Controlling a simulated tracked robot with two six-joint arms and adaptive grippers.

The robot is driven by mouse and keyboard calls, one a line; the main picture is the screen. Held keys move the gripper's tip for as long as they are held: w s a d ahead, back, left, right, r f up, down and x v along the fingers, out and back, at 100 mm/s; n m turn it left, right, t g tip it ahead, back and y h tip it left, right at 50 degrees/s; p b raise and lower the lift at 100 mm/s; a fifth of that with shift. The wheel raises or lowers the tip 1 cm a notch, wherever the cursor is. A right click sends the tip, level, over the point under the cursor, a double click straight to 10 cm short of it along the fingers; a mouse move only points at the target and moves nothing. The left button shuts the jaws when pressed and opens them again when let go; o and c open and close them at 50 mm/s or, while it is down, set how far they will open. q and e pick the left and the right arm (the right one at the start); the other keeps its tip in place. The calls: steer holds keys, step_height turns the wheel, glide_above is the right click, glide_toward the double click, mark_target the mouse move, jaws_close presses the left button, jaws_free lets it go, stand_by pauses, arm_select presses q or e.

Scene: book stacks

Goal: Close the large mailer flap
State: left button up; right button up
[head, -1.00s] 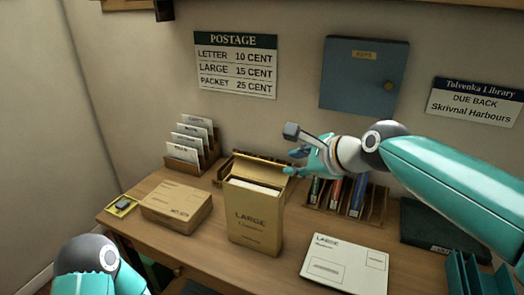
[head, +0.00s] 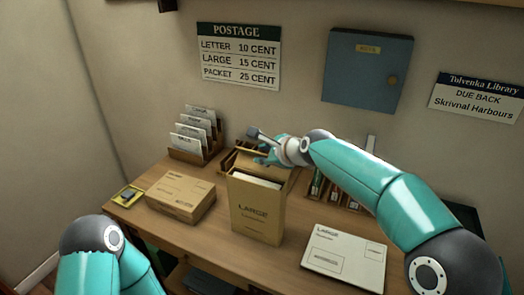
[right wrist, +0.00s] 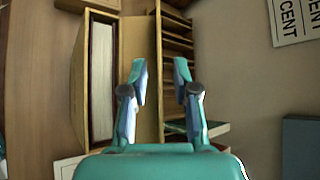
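The large mailer (head: 256,214), a tan upright box marked LARGE, stands on the desk with its top open and pale contents (right wrist: 102,80) showing. Its flap (right wrist: 137,40) stands raised along the back edge of the opening. My right gripper (head: 266,155) is at the flap's upper edge, partly covering it in the head view. In the right wrist view the right gripper (right wrist: 160,68) has its fingers apart, over the flap and the space behind it; I cannot tell whether they touch the flap. My left gripper is out of view; only part of that arm shows.
A brown parcel (head: 180,197) lies left of the mailer and a flat white LARGE envelope (head: 344,258) lies right of it. A letter rack (head: 187,155) stands behind, left. A wooden slotted organizer (right wrist: 177,45) is close behind the flap. A blue wall cabinet (head: 366,72) hangs above.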

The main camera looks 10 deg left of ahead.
steer(key=shift+w+a+f, duration=0.35)
steer(key=shift+w, duration=0.1)
jaws_close()
steer(key=shift+s, duration=0.1)
steer(key=shift+s+a+f+n+t+b, duration=0.15)
steer(key=shift+s+n+t+b, duration=0.3)
steer(key=shift+b, duration=0.6)
steer(key=t+b, duration=0.1)
steer(key=b, duration=0.5)
steer(key=s+n+t+b, duration=0.1)
steer(key=b, duration=0.6)
steer(key=s+n+t+b, duration=0.1)
steer(key=t+b, duration=0.1)
steer(key=b, duration=0.4)
steer(key=shift+a+f, duration=0.2)
steer(key=shift+a, duration=0.15)
steer(key=shift+s+r+n+b, duration=0.2)
steer(key=shift+n+b, duration=0.15)
steer(key=shift+b, duration=0.65)
